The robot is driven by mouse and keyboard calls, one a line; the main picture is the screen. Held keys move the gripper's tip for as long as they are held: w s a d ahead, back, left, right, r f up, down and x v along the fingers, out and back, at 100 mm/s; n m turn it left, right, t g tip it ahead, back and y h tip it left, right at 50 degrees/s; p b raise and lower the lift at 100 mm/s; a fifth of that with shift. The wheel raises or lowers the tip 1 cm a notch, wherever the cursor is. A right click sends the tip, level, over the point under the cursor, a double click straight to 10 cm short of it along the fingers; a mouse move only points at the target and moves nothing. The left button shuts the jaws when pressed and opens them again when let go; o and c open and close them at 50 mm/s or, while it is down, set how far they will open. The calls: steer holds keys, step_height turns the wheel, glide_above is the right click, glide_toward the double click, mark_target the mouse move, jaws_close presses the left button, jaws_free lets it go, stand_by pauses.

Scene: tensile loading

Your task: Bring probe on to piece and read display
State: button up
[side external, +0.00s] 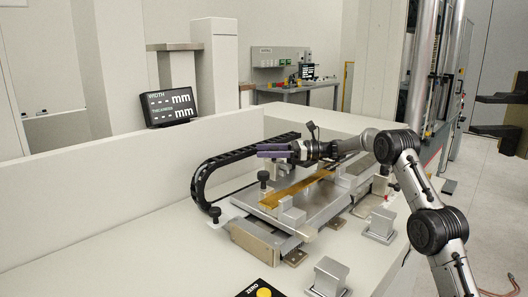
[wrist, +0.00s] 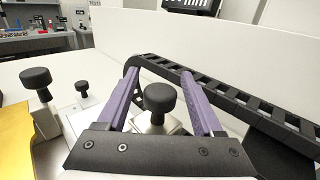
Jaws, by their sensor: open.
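The display (side external: 170,104) stands at the back left on the wall's ledge, with WIDTH and THICKNESS lines showing dashes and "mm". Its lower part also shows at the top of the wrist view (wrist: 188,4). The piece, a flat gold strip (side external: 298,188), lies on the grey metal fixture (side external: 325,205); part of it shows at the left of the wrist view (wrist: 14,145). My gripper (side external: 258,153) is open, with purple fingers above the fixture's far-left side. In the wrist view, a black knob (wrist: 159,97) on a metal block appears between the fingers. I cannot tell which part is the probe.
A black cable chain (side external: 215,170) curves behind the fixture, close to my fingers. Other black knobs (wrist: 37,80) stand beside the strip. Metal blocks (side external: 380,224) and a yellow ZERO button (side external: 264,292) are at the front. The table's left side is clear.

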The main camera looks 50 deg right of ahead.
steer(key=shift+w+a, duration=0.25)
steer(key=shift+c, duration=0.3)
jaws_close()
steer(key=s, duration=0.7)
steer(key=shift+s, duration=0.15)
steer(key=shift+o, duration=0.3)
jaws_free()
steer(key=shift+d, duration=0.1)
